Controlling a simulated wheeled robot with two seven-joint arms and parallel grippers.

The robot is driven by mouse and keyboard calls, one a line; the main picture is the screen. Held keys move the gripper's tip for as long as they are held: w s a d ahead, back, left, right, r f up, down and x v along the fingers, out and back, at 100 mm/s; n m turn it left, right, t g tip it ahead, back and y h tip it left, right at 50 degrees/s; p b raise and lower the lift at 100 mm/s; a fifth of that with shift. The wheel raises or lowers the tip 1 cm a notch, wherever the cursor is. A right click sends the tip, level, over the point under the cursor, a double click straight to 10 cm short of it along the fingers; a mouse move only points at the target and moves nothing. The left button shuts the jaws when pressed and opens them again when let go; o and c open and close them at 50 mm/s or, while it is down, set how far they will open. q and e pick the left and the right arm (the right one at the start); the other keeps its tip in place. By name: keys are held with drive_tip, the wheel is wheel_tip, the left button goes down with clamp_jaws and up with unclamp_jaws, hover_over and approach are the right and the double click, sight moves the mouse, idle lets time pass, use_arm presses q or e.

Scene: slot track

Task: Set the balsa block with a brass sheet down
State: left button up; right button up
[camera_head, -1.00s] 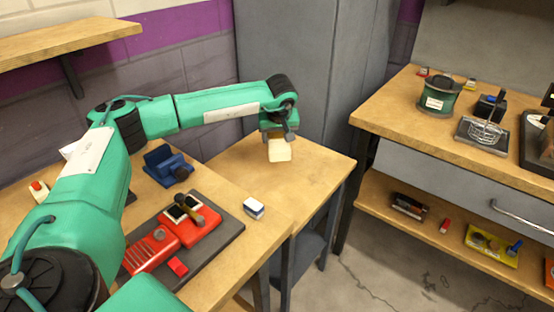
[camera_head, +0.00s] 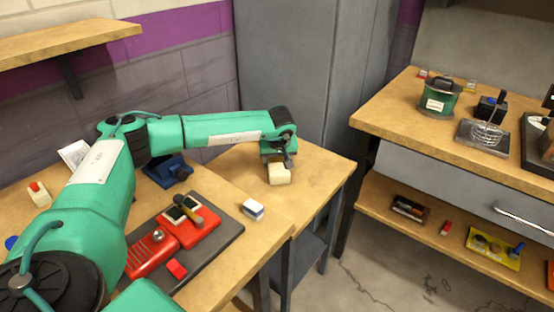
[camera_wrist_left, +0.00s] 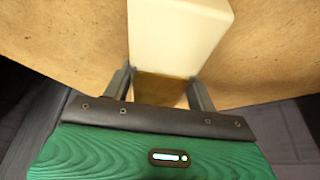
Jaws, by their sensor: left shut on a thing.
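The balsa block (camera_head: 279,174) is a pale cream block with a brass-coloured part at its gripper end. My left gripper (camera_head: 277,158) is shut on it over the small wooden side table (camera_head: 318,176). In the left wrist view the block (camera_wrist_left: 178,38) points away from the gripper, and its brass sheet (camera_wrist_left: 160,90) sits between the two fingers (camera_wrist_left: 160,88). The block is at or very close to the tabletop; I cannot tell if it touches. My right gripper is not in view.
A blue vise-like tool (camera_head: 168,170) stands behind. The side table's right part is clear. A grey cabinet (camera_head: 300,60) stands behind.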

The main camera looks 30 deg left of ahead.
use_arm(q)
drive_tip(key=o, duration=1)
drive_tip(key=p+v, duration=0.1)
drive_tip(key=v, duration=1.1)
drive_tip(key=shift+r, duration=0.1)
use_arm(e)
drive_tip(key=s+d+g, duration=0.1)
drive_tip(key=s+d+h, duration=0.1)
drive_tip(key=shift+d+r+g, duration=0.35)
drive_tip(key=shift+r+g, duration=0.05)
